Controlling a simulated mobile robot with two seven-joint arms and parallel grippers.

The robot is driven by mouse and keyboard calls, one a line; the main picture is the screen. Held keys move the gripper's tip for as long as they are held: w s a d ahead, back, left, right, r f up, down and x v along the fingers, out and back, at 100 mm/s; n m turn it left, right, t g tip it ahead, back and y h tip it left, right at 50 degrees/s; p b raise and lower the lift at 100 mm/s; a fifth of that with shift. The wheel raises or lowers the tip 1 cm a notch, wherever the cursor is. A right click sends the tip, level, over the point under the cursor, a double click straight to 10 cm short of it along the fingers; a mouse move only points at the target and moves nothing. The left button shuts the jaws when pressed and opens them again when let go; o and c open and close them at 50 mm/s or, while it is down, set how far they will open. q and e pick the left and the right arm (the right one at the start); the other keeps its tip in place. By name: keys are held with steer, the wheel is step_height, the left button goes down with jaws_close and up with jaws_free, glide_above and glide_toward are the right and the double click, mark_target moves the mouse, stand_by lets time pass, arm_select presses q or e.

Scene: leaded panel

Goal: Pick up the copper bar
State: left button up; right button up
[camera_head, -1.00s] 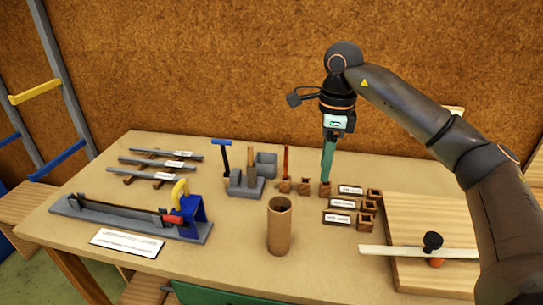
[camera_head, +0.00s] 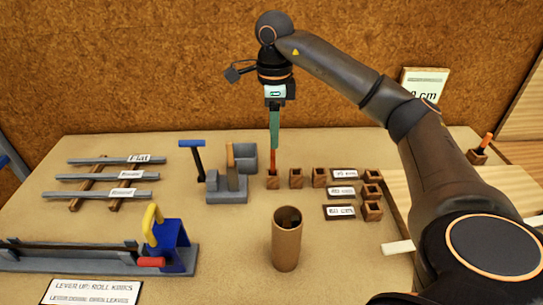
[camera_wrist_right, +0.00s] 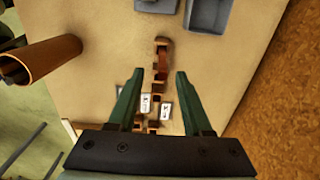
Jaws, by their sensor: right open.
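The copper bar (camera_head: 273,161), a thin orange-red stick, stands upright in a small wooden block in the head view, just right of a grey holder. My right gripper (camera_head: 275,140) is directly above it in that view, pointing down, its fingers covering the bar's upper part. In the right wrist view, my right gripper (camera_wrist_right: 160,72) is open, with green fingers apart. The reddish-brown bar (camera_wrist_right: 163,62) shows between the fingertips there. I cannot tell whether the fingers are level with its top or still above it. My left gripper is not in view.
A grey holder (camera_head: 227,196) with upright tools stands close left of the bar. Several wooden blocks (camera_head: 320,178) and labels sit to its right. A brown tube (camera_head: 287,240) stands in front. A lead-rolling tool (camera_head: 172,250) lies front left. Another orange-tipped stick (camera_head: 487,140) stands far right.

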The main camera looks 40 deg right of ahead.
mark_target(273, 152)
steer(key=shift+w+f, duration=0.2)
steer(key=shift+f, duration=3.15)
jaws_close()
